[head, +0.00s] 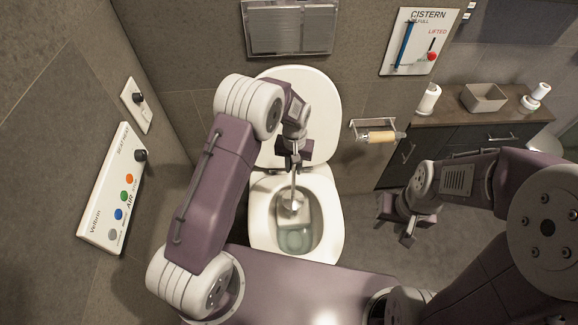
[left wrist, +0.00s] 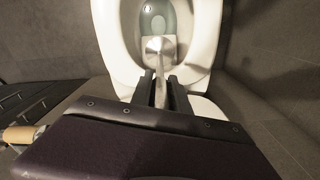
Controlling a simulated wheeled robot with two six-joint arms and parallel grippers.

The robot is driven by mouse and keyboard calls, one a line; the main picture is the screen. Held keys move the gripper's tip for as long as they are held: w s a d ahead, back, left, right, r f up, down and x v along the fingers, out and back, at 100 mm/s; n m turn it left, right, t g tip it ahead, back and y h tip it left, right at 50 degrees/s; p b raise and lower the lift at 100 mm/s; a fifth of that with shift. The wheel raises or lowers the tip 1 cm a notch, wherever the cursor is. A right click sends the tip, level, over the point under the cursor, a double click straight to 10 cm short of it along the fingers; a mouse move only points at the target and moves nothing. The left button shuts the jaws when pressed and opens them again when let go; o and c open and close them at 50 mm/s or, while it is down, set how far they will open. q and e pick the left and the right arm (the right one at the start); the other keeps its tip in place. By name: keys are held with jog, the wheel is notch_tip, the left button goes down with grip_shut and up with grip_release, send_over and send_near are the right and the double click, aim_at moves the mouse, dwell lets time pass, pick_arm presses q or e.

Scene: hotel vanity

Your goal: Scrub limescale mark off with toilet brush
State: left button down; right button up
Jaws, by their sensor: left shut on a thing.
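The toilet (head: 333,222) stands in the middle of the head view with its lid (head: 325,100) raised. It also shows in the left wrist view (left wrist: 205,40). My left gripper (head: 294,158) is above the back of the bowl, shut on the metal handle of the toilet brush (head: 294,187). I cannot make out a limescale mark for certain. My right gripper (head: 407,232) is off to the right over the floor, its jaws unclear.
A paper roll on a holder (head: 377,136) is on the back wall. A counter (head: 455,107) at right bears a box (head: 484,97) and rolls. A button panel (head: 113,190) is on the left wall, a cistern panel (head: 419,42) on the back wall.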

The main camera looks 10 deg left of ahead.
pick_arm(q)
jog(key=d, duration=0.2)
jog(key=shift+w+d+f, duration=0.1)
jog(key=shift+w+d, duration=0.2)
jog(key=shift+w, duration=0.1)
jog(key=shift+d, duration=0.1)
jog(key=shift+a+p, duration=0.2)
jog(key=shift+p, duration=0.45)
dwell(0.5)
jog(key=shift+a, duration=0.1)
jog(key=s+a+p, duration=0.1)
jog(key=s+a, duration=0.1)
jog(key=a, duration=0.4)
jog(key=shift+p, duration=0.35)
dwell(0.5)
